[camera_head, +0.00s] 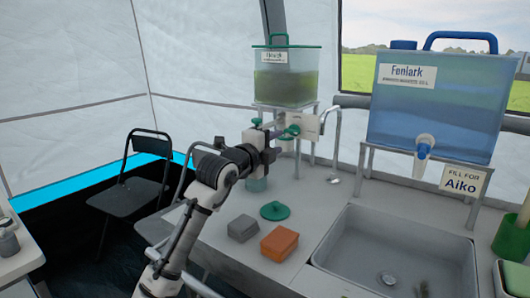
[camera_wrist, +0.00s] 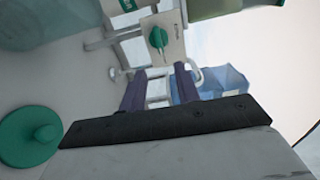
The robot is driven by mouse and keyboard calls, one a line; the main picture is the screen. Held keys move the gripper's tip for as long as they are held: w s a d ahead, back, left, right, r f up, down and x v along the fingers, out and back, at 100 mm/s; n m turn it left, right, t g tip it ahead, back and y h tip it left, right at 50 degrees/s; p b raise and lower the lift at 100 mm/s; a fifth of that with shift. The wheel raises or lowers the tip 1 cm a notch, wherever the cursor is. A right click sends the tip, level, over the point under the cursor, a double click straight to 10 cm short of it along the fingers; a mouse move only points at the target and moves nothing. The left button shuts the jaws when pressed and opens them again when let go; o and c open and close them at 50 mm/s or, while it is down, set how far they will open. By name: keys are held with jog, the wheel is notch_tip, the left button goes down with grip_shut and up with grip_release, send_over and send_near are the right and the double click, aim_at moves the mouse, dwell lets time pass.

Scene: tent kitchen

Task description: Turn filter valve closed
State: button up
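A green valve handle (camera_wrist: 158,38) sits on a pale plate (camera_wrist: 172,52) in the wrist view, ahead of the fingertips. In the head view, a green handle (camera_head: 291,131) shows at the plate below the greenish water tank (camera_head: 287,82), close to my gripper (camera_head: 274,138). In the wrist view, my gripper (camera_wrist: 159,82) has its two purple fingers apart, with nothing held between them. The handle lies beyond the fingers, and no contact shows. I cannot tell from the handle whether the valve is open or closed.
A blue tank (camera_head: 435,105) with a white tap stands on a rack to the right, above a sink (camera_head: 395,250). A green lid (camera_head: 275,210), a grey block (camera_head: 242,228) and an orange block (camera_head: 279,243) lie on the counter. A folding chair (camera_head: 130,188) stands left.

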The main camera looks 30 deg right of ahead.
jog(key=shift+v, duration=2.35)
